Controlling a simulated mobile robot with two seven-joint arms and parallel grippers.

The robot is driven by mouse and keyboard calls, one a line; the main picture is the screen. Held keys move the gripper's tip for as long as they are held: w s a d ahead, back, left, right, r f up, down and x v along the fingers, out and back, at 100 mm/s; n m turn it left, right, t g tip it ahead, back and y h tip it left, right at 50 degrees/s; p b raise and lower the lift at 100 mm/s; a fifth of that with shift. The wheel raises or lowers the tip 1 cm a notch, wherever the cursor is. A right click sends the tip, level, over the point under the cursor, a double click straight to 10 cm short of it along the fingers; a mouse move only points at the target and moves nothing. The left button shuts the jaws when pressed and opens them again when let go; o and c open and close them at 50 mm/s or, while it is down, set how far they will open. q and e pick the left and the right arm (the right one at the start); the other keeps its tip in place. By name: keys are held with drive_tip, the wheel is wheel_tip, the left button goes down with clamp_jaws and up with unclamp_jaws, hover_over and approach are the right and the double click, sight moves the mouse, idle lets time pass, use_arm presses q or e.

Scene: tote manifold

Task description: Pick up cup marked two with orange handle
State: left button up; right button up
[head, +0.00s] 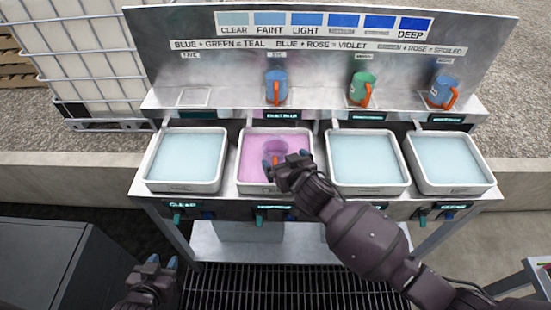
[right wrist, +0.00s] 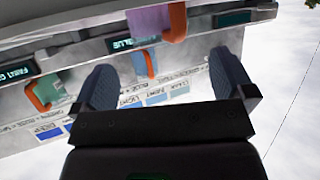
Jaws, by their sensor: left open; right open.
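A cup with an orange handle (head: 275,147) stands in the pink liquid of the second tote (head: 241,181). Its body looks purple-pink, and part of it is hidden by my right gripper (head: 288,164). My right gripper is open, close beside this cup in the head view; contact cannot be told. The back shelf holds a blue cup (head: 277,80), a green cup (head: 357,86) and another blue cup (head: 440,86), all with orange handles. Cup numbers are not readable. My left gripper (head: 162,262) is open and empty at the lower left.
Three totes of pale blue liquid flank the pink one: left (head: 149,184), right of centre (head: 371,191) and far right (head: 456,190). The leftmost shelf spot (head: 194,97) is empty. A signed back panel (head: 190,25) rises behind. A dark box (head: 50,265) stands at lower left.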

sight(279, 152)
drive_tip(key=shift+x, duration=3.1)
drive_tip(key=shift+d, duration=0.15)
drive_tip(key=shift+c, duration=0.2)
drive_tip(key=c, duration=1)
